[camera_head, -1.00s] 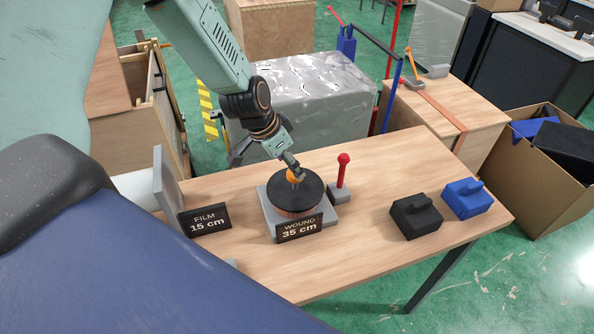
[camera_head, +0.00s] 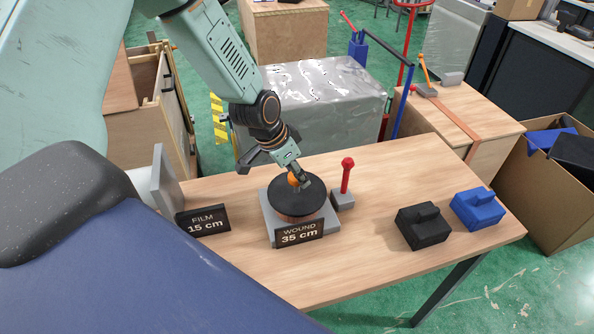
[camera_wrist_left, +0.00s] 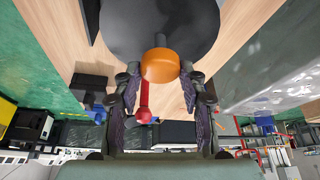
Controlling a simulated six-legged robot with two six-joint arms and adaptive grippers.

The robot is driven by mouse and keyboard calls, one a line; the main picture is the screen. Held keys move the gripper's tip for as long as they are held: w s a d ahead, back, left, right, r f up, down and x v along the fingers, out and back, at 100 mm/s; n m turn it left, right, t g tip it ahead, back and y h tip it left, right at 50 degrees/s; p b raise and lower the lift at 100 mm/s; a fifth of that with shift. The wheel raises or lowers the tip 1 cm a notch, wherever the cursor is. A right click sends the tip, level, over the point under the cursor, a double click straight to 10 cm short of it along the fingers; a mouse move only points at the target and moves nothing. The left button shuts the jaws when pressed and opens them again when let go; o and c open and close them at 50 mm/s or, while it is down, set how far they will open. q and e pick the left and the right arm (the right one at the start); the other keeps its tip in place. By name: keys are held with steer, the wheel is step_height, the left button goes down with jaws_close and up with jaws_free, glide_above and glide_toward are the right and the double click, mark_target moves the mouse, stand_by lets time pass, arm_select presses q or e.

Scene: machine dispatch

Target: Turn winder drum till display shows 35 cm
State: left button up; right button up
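The winder drum (camera_head: 296,202) is a dark disc with an orange knob (camera_head: 292,180) on top, mounted on a grey base (camera_head: 271,227) on the table. Its display (camera_head: 299,234) reads "WOUND 35 cm". A second sign (camera_head: 203,221) reads "FILM 15 cm". My left gripper (camera_head: 278,173) is above the drum with its fingers spread, one close beside the knob. In the left wrist view the orange knob (camera_wrist_left: 160,65) appears between the fingertips, with the dark drum (camera_wrist_left: 160,22) beyond it. Contact with the knob is unclear. My right gripper is not in view.
A red-topped lever (camera_head: 347,175) stands right beside the drum. A black block (camera_head: 423,226) and a blue block (camera_head: 477,208) sit on the table's right. A grey upright plate (camera_head: 165,180) stands at the left. A silvery wrapped crate (camera_head: 312,100) is behind the table.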

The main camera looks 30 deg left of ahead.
arm_select(q)
steer(key=shift+s+a, duration=0.1)
steer(key=shift+s, duration=0.05)
steer(key=shift+c, duration=1.4)
jaws_close()
